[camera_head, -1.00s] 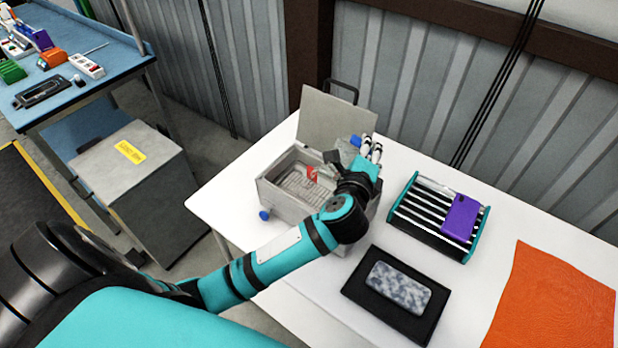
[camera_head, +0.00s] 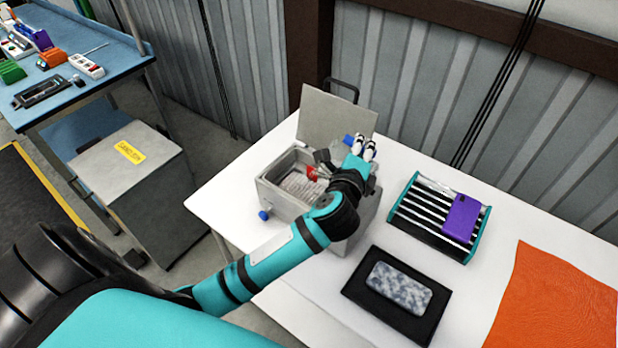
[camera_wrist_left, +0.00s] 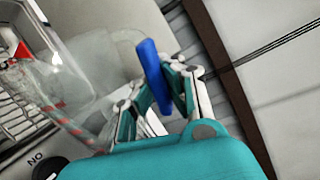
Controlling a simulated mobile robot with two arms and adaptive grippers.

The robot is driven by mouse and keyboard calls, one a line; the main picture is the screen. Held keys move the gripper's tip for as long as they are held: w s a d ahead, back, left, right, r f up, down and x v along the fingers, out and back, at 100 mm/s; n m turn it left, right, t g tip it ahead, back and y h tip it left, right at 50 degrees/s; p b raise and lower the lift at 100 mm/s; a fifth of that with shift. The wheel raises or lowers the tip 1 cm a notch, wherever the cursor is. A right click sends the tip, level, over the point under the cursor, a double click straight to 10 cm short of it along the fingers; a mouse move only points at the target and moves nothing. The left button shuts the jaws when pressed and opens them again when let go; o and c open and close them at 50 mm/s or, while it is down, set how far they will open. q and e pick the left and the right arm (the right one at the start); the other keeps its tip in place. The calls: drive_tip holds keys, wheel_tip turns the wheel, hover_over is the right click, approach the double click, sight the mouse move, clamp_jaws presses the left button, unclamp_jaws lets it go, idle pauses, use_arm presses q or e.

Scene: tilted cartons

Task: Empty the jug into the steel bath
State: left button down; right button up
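The steel bath (camera_head: 284,203) stands on the white table with its lid (camera_head: 336,116) up. My left gripper (camera_head: 358,146) is above its right side. In the left wrist view the gripper is shut on the blue handle (camera_wrist_left: 154,75) of the jug. The jug's clear body (camera_wrist_left: 72,88) has red markings and is tilted over the bath's opening. Its outline is blurred, and I cannot tell whether liquid is in it. A small red piece (camera_head: 312,173) shows at the bath's opening. My right gripper is not in view.
Right of the bath are a striped rack (camera_head: 412,210) with a purple box (camera_head: 462,218), a black pad (camera_head: 375,304) with a grey patterned block (camera_head: 400,287), and an orange cloth (camera_head: 555,305). A blue bench (camera_head: 70,95) and grey cabinet (camera_head: 160,190) stand left.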

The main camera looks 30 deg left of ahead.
sight(339, 141)
use_arm(q)
drive_tip(key=shift+s+a+f+n+g+b, duration=0.1)
drive_tip(key=shift+a+f+n+g+b, duration=0.3)
drive_tip(key=shift+a, duration=0.45)
idle(0.3)
drive_tip(key=shift+s+a+r+n+h+p, duration=0.1)
drive_tip(key=shift+a+r+n+p, duration=0.25)
drive_tip(key=shift+a, duration=0.2)
drive_tip(key=shift+s+a+r+n+h+p, duration=0.1)
drive_tip(key=shift+a+r+n+p, duration=0.15)
drive_tip(key=shift+a+n, duration=0.25)
drive_tip(key=shift+a+r+n+h+p, duration=0.1)
drive_tip(key=shift+a+r+n+p, duration=0.1)
drive_tip(key=shift+a+n+p, duration=0.25)
idle(0.5)
